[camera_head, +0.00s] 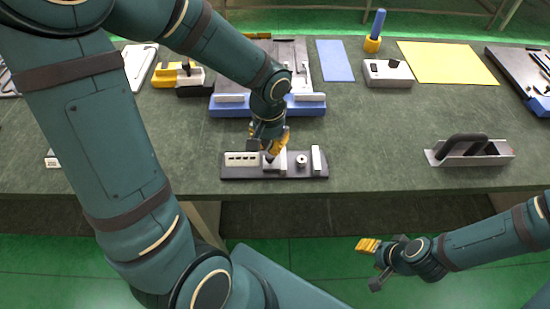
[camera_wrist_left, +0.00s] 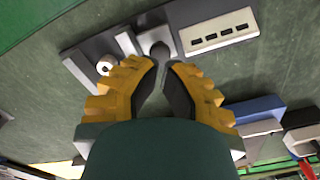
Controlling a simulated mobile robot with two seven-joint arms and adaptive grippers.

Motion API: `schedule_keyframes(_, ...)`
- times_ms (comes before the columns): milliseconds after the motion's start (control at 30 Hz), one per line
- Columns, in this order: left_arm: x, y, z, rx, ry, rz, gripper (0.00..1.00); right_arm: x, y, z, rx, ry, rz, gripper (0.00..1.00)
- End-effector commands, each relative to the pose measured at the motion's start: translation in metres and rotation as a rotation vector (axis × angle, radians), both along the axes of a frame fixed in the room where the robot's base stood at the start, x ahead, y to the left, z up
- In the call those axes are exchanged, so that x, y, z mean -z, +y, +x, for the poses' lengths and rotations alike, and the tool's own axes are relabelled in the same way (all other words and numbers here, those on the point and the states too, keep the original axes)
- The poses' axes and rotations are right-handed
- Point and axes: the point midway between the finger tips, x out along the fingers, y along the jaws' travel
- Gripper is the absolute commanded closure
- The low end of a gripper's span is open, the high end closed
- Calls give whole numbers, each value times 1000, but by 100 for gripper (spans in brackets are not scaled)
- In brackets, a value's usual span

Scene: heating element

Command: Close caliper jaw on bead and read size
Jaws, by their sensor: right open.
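The caliper (camera_head: 230,175) is a dark base near the table's front edge. A pale plate with dark slots (camera_head: 243,158) is at its left, a sliding jaw (camera_head: 281,164) in the middle and a fixed jaw (camera_head: 316,160) at its right end. The bead (camera_head: 301,161) stands upright between the jaws, with a gap on each side. The bead also shows in the left wrist view (camera_wrist_left: 105,67). My left gripper (camera_head: 270,152) is over the sliding jaw, its yellow fingertips (camera_wrist_left: 162,65) close together around the dark knob (camera_wrist_left: 160,49). My right gripper (camera_head: 367,258) is open and empty before the table.
A metal holder with a dark handle (camera_head: 465,150) stands to the right. Behind are a blue-edged fixture (camera_head: 225,108), a grey box (camera_head: 388,74), a blue sheet (camera_head: 335,60), a yellow sheet (camera_head: 450,63) and a blue-handled tool (camera_head: 375,30).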

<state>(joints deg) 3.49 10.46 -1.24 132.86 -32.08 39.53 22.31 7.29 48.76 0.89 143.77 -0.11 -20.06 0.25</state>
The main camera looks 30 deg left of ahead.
Motion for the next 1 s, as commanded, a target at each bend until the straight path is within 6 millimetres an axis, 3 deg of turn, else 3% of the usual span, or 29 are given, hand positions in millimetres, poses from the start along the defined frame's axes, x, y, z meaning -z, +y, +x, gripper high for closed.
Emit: schedule_keyframes(1000,14,0,0,0,0,0,100,12,0,0,0,0,0,53)
